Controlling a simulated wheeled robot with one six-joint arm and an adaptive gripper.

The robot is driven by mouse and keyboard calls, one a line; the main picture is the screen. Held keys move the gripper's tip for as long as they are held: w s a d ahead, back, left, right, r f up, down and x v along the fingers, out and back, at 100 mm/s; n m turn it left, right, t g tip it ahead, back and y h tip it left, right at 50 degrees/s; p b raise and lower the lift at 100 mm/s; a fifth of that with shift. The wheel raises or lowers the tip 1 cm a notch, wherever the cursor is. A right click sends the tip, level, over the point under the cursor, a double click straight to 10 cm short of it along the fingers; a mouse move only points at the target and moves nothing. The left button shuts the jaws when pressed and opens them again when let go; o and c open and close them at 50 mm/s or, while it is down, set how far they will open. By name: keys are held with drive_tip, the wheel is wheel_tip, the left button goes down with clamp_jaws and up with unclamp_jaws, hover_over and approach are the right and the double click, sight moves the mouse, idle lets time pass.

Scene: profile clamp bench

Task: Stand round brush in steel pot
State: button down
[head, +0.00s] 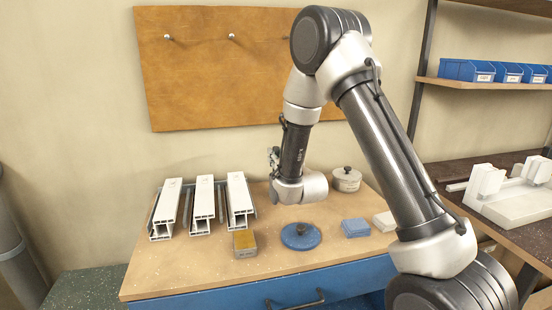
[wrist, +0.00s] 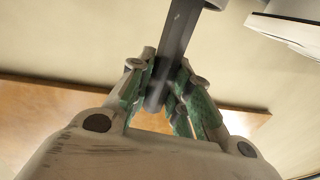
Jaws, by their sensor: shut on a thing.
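My gripper (head: 274,160) is in the air above the back of the bench, near the wall. In the wrist view its green-padded fingers (wrist: 160,95) are shut on a dark grey rod, which I take to be the round brush (wrist: 178,45). A lighter, wider part of it shows at the top edge, and the rest is out of frame. In the head view I cannot make out the brush. A squat pale grey pot (head: 346,181) with a dark knob on top stands at the back right of the bench; it may be the steel pot.
White profiles (head: 165,213) lie at the left of the bench. A yellow-topped grey block (head: 245,245), a blue disc with a dark knob (head: 301,237), a blue pad (head: 355,228) and a white block (head: 384,221) lie along the front. A brown board (head: 200,80) hangs behind.

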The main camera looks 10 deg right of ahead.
drive_tip(key=shift+f, duration=0.1)
drive_tip(key=c, duration=1.3)
unclamp_jaws()
